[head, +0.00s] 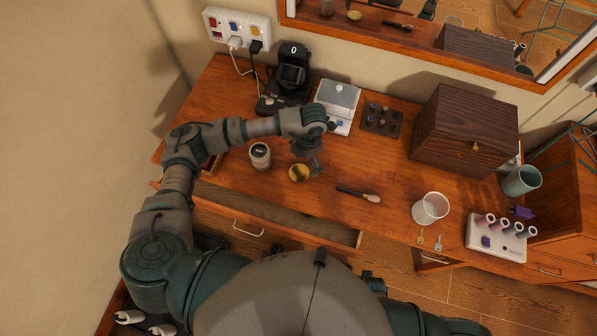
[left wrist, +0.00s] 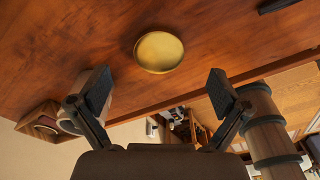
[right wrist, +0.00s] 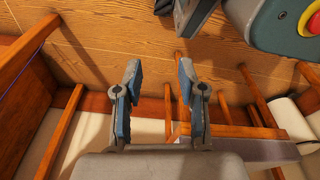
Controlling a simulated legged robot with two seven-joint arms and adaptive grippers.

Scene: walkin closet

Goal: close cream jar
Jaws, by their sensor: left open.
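The cream jar (head: 260,156) is a small pale jar standing upright near the table's front left; its top looks dark inside. A round gold lid (head: 299,173) lies flat on the wood just right of the jar. In the left wrist view the lid (left wrist: 159,52) lies beyond my fingertips, roughly centred between them, touched by neither. My left gripper (head: 310,162) is open and empty, pointing down beside the lid. The jar (left wrist: 72,118) is partly hidden behind a finger there. My right gripper (right wrist: 158,75) is open and empty, away from the tabletop.
Behind stand a watch stand (head: 290,78), a white scale (head: 338,103) and a dark wooden box (head: 466,135). An open drawer (head: 270,212) sticks out at the front.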

